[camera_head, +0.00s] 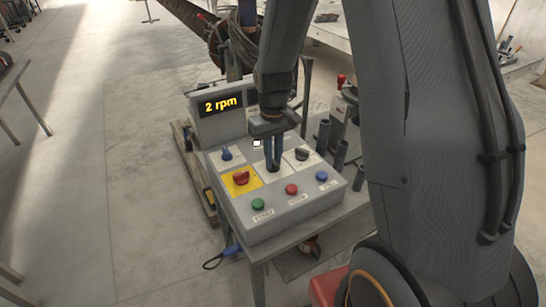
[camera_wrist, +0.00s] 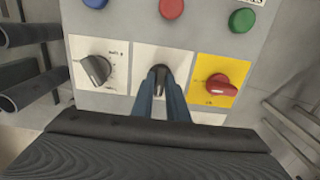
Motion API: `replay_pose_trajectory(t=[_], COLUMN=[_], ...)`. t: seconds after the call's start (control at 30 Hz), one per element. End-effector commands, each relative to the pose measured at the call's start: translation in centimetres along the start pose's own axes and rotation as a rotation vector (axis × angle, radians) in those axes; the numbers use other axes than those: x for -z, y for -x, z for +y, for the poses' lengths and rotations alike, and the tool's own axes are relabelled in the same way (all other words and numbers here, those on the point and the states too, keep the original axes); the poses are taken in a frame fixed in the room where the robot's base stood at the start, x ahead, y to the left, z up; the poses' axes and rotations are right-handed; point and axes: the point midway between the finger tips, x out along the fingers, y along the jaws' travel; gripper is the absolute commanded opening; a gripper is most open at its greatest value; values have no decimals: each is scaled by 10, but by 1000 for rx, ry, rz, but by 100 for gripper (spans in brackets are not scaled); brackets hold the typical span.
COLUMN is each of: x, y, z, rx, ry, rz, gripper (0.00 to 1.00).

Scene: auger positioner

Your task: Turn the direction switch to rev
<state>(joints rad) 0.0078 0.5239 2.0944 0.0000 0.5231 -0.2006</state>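The control box (camera_head: 320,205) has a sloped panel with a middle dark knob (camera_wrist: 159,75) on a white plate. Its label is covered, so I cannot read which switch it is or its setting. My gripper (camera_head: 273,168) points down onto this knob; its two blue-grey fingers (camera_wrist: 162,84) lie close on either side of the knob and look shut on it. A grey-black knob (camera_wrist: 97,69) on a white plate is beside it, also in the head view (camera_head: 302,154); its small label is not legible.
A red knob (camera_wrist: 217,84) on a yellow plate is on the other side of my fingers. A blue knob (camera_head: 226,154) is behind it. Green (camera_head: 258,204), red (camera_head: 291,189) and blue (camera_head: 321,176) buttons line the front. A display (camera_head: 220,105) reads 2 rpm.

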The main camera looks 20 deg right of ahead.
Motion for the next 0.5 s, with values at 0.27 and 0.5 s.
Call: replay_pose_trajectory(t=[0.27, 0.5], x=[0, 0], y=[0, 1], z=[0, 0], rx=[0, 0], ry=[4, 72], rz=[0, -1], gripper=[0, 0])
